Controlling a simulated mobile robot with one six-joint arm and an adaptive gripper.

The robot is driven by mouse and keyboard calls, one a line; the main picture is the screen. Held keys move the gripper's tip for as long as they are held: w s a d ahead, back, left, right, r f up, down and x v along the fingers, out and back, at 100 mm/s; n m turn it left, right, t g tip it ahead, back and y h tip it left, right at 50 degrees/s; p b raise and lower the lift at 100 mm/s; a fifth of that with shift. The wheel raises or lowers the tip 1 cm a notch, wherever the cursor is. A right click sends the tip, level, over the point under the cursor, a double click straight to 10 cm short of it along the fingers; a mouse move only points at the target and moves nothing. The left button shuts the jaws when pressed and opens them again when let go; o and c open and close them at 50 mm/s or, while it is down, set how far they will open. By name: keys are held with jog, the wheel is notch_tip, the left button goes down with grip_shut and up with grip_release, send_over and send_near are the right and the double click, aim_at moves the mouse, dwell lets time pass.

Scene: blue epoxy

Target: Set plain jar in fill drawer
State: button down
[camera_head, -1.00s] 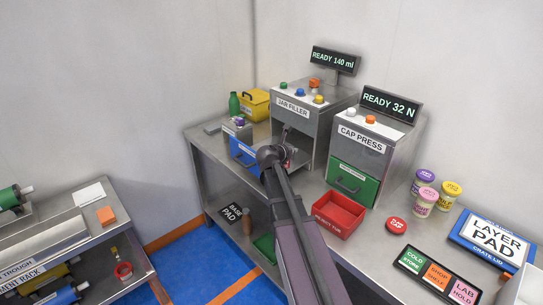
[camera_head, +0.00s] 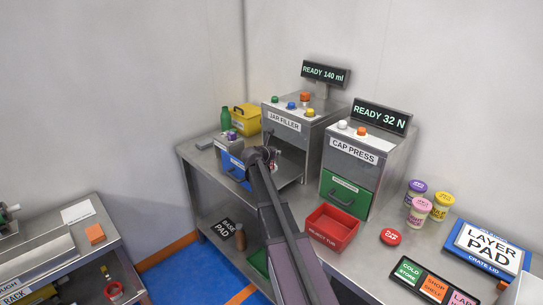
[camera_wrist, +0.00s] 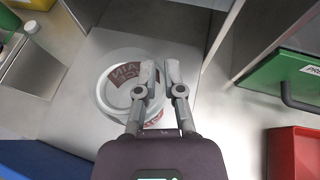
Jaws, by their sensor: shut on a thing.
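The plain jar (camera_wrist: 108,95) is seen from above in the wrist view, with a white round rim and dark red lettering. My gripper (camera_wrist: 159,75) is shut on its right side. The jar is over a pale grey panel; I cannot tell whether it touches it. The fill drawer (camera_head: 235,172) has a blue front and stands out from the filler, left of my gripper. A blue edge also shows at lower left in the wrist view (camera_wrist: 40,160).
The cap press (camera_head: 352,150) with its green drawer (camera_head: 345,190) stands right of the filler. A red reject tub (camera_head: 331,228) sits in front of it. A green bottle (camera_head: 225,118) and yellow box (camera_head: 246,118) are behind left. Several lidded jars stand at right.

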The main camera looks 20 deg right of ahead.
aim_at(273, 148)
jog(key=shift+w+d+f, duration=0.15)
jog(key=shift+w+d, duration=0.05)
jog(key=shift+w, duration=0.95)
jog(key=shift+w+d+f, duration=0.1)
jog(key=shift+w+d, duration=0.05)
jog(key=shift+w, duration=1)
jog(key=shift+w+d+f+b, duration=0.1)
jog(key=shift+w+f+b, duration=0.1)
jog(key=shift+f+b, duration=0.45)
jog(key=shift+w+a+f+b, duration=0.1)
jog(key=shift+w+f+b, duration=0.15)
jog(key=shift+f+b, duration=0.4)
jog(key=shift+w+d+f+b, duration=0.1)
jog(key=shift+w+f+b, duration=0.1)
jog(key=shift+f+b, duration=0.45)
jog(key=c, duration=0.8)
grip_release()
jog(key=shift+o, duration=0.2)
jog(key=shift+r, duration=0.15)
